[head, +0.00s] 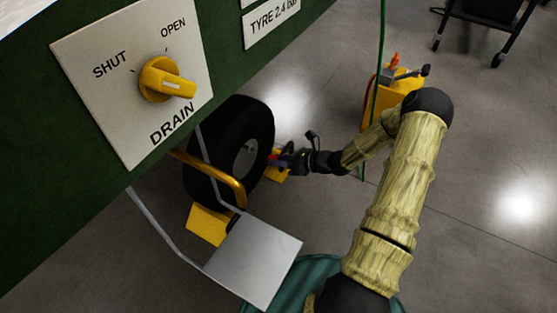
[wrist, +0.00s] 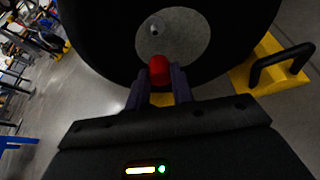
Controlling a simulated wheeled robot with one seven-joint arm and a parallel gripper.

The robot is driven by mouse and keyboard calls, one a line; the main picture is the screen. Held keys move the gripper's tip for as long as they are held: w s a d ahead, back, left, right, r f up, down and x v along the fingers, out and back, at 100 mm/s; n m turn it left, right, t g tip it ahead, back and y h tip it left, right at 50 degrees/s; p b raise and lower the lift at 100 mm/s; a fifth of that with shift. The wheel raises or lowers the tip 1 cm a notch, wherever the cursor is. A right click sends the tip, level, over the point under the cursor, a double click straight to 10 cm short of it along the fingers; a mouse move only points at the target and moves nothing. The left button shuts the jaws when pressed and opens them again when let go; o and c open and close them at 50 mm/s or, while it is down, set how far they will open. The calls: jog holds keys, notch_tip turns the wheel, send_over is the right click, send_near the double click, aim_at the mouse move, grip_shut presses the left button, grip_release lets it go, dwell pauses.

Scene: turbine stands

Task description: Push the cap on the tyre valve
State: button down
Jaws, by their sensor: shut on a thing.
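The black tyre (head: 228,137) stands upright under the green panel, with a grey hub on its right face. In the wrist view the tyre (wrist: 100,40) fills the top, with its grey hub disc (wrist: 185,45) in the middle. The valve (wrist: 155,30), a small stub, stands out from the hub. My gripper (wrist: 160,88) is shut on a red cap (wrist: 159,70), held between the fingertips in front of the hub's lower edge. The cap appears below the valve and apart from it. In the head view my gripper (head: 280,160) is beside the tyre's right side.
Yellow chocks (head: 208,223) sit at the tyre, one with a black handle (wrist: 282,65) in the wrist view. A yellow rail (head: 215,178) and grey plate (head: 254,262) stand in front. A yellow cart (head: 395,95) and green hose (head: 378,80) are behind my arm.

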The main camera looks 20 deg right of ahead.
aim_at(273, 156)
jog(key=shift+w+a+b, duration=0.9)
jog(key=shift+w+a, duration=0.9)
jog(key=shift+r+p, duration=0.15)
jog(key=shift+p, duration=0.45)
jog(key=shift+w+a+p, duration=0.35)
jog(key=shift+w+p, duration=0.05)
jog(key=shift+p, duration=0.5)
jog(key=shift+w+a, duration=0.1)
jog(key=shift+a, duration=0.05)
